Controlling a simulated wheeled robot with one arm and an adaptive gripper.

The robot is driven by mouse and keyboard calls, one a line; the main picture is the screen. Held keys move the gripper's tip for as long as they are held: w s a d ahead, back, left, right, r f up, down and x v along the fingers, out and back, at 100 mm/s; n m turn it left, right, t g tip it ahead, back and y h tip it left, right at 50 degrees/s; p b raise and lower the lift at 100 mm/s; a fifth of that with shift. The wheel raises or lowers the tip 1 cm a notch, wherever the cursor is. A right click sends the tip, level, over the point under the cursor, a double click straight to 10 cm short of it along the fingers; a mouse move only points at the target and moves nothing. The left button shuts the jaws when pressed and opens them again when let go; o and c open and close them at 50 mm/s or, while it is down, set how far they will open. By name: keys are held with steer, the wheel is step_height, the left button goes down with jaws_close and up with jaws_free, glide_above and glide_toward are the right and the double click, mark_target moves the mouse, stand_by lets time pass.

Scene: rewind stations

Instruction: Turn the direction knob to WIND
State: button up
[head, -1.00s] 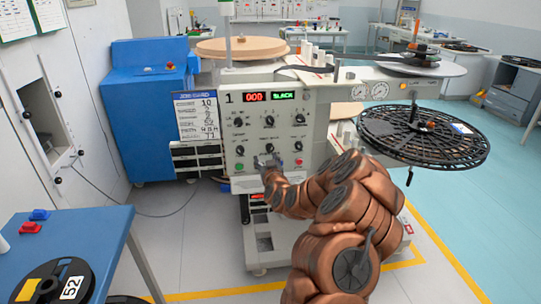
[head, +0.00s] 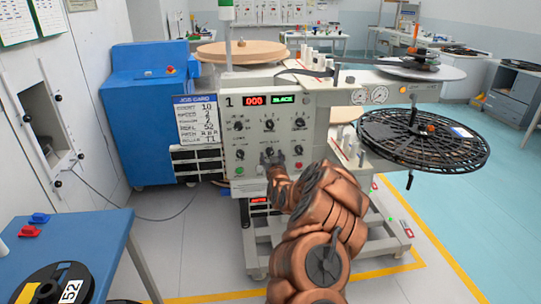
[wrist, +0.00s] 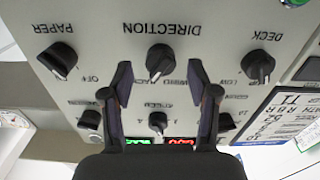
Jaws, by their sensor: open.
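The direction knob (wrist: 160,60) is a black pointer knob on a pale grey panel, seen upside down in the wrist view with DIRECTION printed beside it. Its pale pointer mark faces the bottom of that view, slightly left; the small position words are too blurred to read surely. My gripper (wrist: 159,66) is open, with one fingertip on each side of the knob in the picture. Gaps show between the fingertips and the knob; the remaining depth is unclear. In the head view, my gripper (head: 273,163) is in front of the panel's lower middle knobs.
The DECK knob (wrist: 257,66) and PAPER knob (wrist: 60,60) flank the direction knob, with another knob row close by. A job card (head: 196,120) stands left of the panel. A black reel (head: 425,138) juts out at right. A blue table (head: 95,232) is at lower left.

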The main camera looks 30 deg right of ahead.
steer(key=shift+x, duration=0.8)
steer(key=shift+c, duration=0.3)
jaws_close()
